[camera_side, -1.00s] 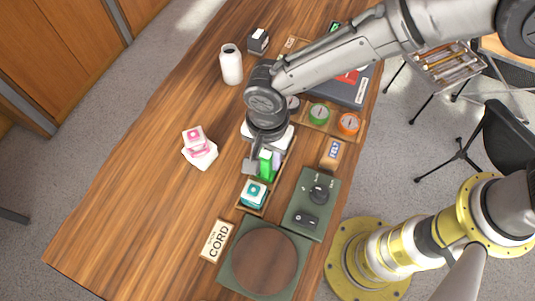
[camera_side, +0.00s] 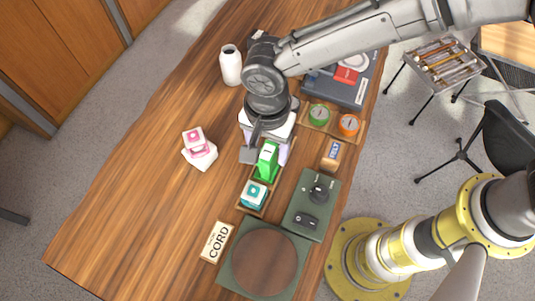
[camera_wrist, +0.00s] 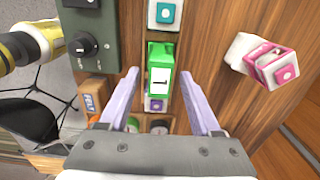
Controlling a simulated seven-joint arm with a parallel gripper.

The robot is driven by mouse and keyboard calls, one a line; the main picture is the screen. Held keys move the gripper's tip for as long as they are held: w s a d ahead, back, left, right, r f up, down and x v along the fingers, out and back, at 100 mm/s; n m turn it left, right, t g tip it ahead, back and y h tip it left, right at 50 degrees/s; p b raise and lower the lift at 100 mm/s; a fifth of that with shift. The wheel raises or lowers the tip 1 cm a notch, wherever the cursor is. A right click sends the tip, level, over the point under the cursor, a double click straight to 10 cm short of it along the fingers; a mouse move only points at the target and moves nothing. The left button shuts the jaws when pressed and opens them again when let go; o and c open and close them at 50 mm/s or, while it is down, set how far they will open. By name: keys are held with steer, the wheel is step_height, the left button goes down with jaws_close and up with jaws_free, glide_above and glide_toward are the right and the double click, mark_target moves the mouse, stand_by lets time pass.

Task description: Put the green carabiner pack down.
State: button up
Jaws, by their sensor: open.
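The green carabiner pack (camera_side: 267,162) stands upright in a narrow wooden tray (camera_side: 245,207), behind a teal-topped pack (camera_side: 253,194). In the wrist view the green pack (camera_wrist: 160,70) lies between the two pale fingers, with a gap on each side. My gripper (camera_side: 265,153) is open just behind and above the pack; its fingers also show in the wrist view (camera_wrist: 160,82). A purple-marked pack (camera_wrist: 155,104) shows beyond the green one in the wrist view. The bottom of the green pack is hidden.
A green panel with knobs (camera_side: 312,207) is close on the right. A CORD sign (camera_side: 217,241) and a round wooden plate (camera_side: 265,261) are in front.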

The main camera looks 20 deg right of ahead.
step_height(320, 180, up, 8)
steer(key=shift+f, duration=0.1)
steer(key=shift+w+d+r, duration=0.1)
steer(key=shift+d+r, duration=0.1)
steer(key=shift+r, duration=0.1)
steer(key=d+r+n+t, duration=0.1)
steer(key=d+r, duration=0.3)
steer(key=d, duration=0.4)
steer(key=d+r+n+t+y, duration=0.1)
steer(key=d+r+n, duration=0.1)
steer(key=d+r, duration=0.35)
steer(key=d+r+n, duration=0.1)
steer(key=d+r, duration=0.1)
steer(key=d, duration=0.7)
steer(key=s+d+f+n+t+h, duration=0.1)
steer(key=s+d+n+t, duration=0.2)
steer(key=s+d, duration=0.9)
steer(key=d+n, duration=0.2)
steer(key=d, duration=0.1)
steer(key=shift+s+d+f+t, duration=0.15)
steer(key=shift+s+f+t, duration=0.15)
steer(key=shift+s, duration=0.1)
